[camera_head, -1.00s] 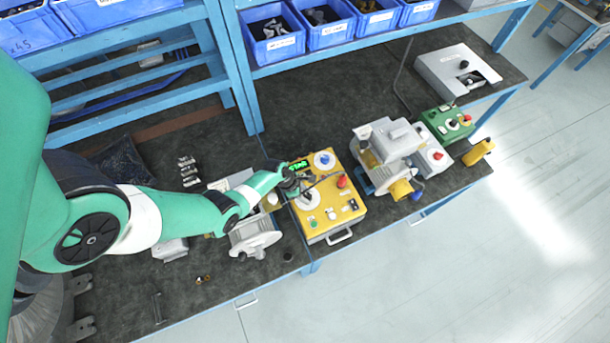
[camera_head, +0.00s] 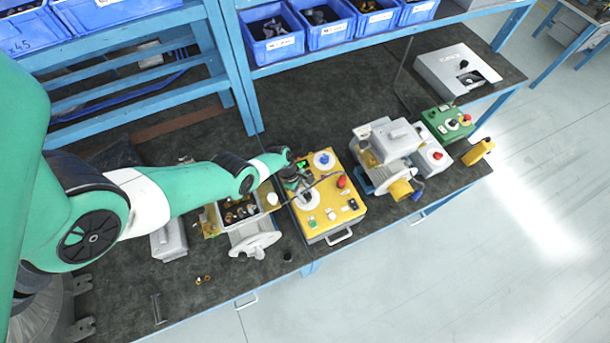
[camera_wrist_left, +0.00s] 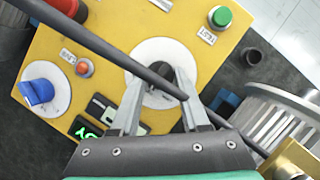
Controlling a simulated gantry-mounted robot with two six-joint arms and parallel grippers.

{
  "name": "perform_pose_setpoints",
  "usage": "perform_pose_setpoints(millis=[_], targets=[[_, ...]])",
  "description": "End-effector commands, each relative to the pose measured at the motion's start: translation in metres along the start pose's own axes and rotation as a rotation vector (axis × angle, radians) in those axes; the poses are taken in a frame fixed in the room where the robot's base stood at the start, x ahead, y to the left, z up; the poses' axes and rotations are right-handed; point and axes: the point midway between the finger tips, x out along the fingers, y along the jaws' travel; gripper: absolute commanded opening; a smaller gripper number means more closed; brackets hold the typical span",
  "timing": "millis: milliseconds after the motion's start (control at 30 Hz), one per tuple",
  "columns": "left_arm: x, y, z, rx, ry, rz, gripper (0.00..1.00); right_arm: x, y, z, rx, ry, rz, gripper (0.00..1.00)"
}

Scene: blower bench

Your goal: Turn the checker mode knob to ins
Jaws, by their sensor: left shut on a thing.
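The yellow checker box (camera_head: 345,208) stands on the dark bench in the head view. In the left wrist view its panel (camera_wrist_left: 112,22) fills much of the picture. A black knob (camera_wrist_left: 155,76) sits on a white round dial (camera_wrist_left: 160,52); the dial also shows in the head view (camera_head: 309,203). My left gripper (camera_wrist_left: 158,88) is shut on this black knob, one finger on each side. No dial marks are readable. A blue knob (camera_wrist_left: 38,92) stands on a second white dial. The small lit green display (camera_wrist_left: 86,131) is partly covered. My right gripper is out of view.
A dark cable (camera_wrist_left: 110,52) crosses close before the left wrist camera, over the fingers. A grey blower (camera_head: 254,240) stands left of the box, another machine (camera_head: 388,145) right.

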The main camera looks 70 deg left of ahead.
Motion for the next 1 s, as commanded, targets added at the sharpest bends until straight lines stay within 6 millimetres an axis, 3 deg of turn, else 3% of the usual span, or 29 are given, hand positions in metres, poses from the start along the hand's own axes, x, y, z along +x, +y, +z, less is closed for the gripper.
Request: perform_pose_setpoints(millis=[267, 300, 433, 767, 1000], targets=[[0.000, 0.000, -0.001, 0.001, 0.002, 0.001, 0.00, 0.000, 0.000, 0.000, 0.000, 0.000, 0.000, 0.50], [0.000, 0.000, 0.000, 0.001, 0.002, 0.001, 0.53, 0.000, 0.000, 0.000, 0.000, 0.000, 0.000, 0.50], [0.000, 0.000, 0.000, 0.000, 0.001, 0.001, 0.75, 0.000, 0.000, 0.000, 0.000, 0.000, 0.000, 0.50], [-0.004, 0.000, 0.001, -0.001, 0.000, 0.000, 0.75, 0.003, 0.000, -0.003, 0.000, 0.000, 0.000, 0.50], [-0.041, 0.001, 0.015, 0.004, 0.000, -0.002, 0.75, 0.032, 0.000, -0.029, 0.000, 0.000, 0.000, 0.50]])
